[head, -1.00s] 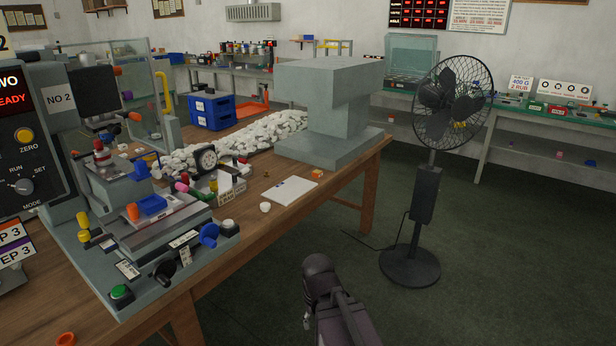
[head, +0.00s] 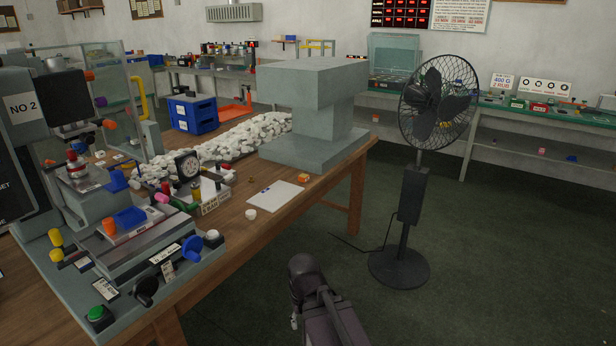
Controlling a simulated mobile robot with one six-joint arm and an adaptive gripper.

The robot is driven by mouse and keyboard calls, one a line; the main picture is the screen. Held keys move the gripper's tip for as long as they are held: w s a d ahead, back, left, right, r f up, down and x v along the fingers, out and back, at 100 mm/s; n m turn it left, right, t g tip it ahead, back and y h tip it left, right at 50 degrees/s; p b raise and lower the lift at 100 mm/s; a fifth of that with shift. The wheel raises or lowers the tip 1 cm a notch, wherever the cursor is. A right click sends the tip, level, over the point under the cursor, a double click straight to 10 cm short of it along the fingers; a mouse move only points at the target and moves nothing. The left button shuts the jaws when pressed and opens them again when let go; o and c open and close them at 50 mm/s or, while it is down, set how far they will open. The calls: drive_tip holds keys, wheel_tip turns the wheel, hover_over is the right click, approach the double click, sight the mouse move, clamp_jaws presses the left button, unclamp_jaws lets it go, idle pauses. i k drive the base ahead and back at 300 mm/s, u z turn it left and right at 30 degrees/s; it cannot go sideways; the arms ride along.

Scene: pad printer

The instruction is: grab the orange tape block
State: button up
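A small orange block (head: 304,178), which looks like the orange tape block, lies on the wooden table (head: 278,213) near its right edge. It is just right of a white sheet (head: 275,195) and in front of the grey stand. It is too small to make out any tape detail. My dark arm rises from the bottom middle, off the table's right side and well short of the block. Only a small pale part shows beside the arm, perhaps my gripper (head: 294,321); its fingers are not clear. Nothing is seen held.
A grey block-shaped stand (head: 315,110) stands behind the orange block. A white cup-like piece (head: 251,214) lies near the table edge. The pad printer (head: 120,245) fills the left. A black fan (head: 405,200) stands on the floor at right; open floor lies around it.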

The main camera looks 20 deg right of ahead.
sight(303, 178)
drive_tip(key=i, duration=0.85)
drive_tip(key=u, duration=0.05)
